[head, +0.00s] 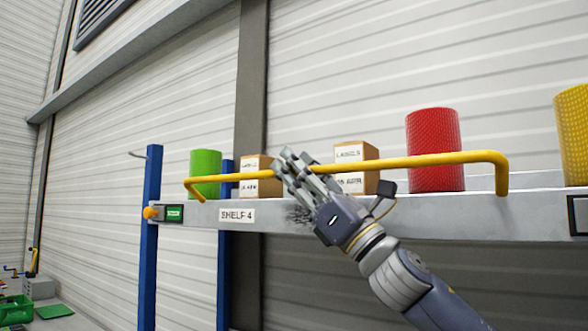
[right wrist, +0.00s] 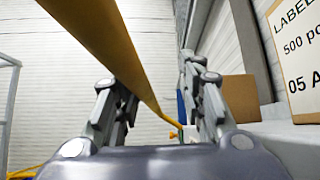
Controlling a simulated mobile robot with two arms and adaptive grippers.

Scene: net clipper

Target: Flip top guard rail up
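The yellow top guard rail (head: 430,160) runs along the front of the shelf marked SHELF 4 (head: 450,227), above its front edge, with its ends bent downward. My right gripper (head: 292,162) is at the rail, left of its middle, and its fingers overlap it in the head view. In the right wrist view the rail (right wrist: 110,48) slants between the two spread fingers, nearer the left one. The fingers (right wrist: 160,95) look open, and I cannot tell whether they touch the rail. My left gripper is not in view.
On the shelf stand a green roll (head: 205,168), label boxes (head: 262,187) (head: 357,153) and a red roll (head: 433,140). A yellow roll (head: 575,130) is at the far right. A blue post (head: 150,240) stands left. The space below the shelf looks open.

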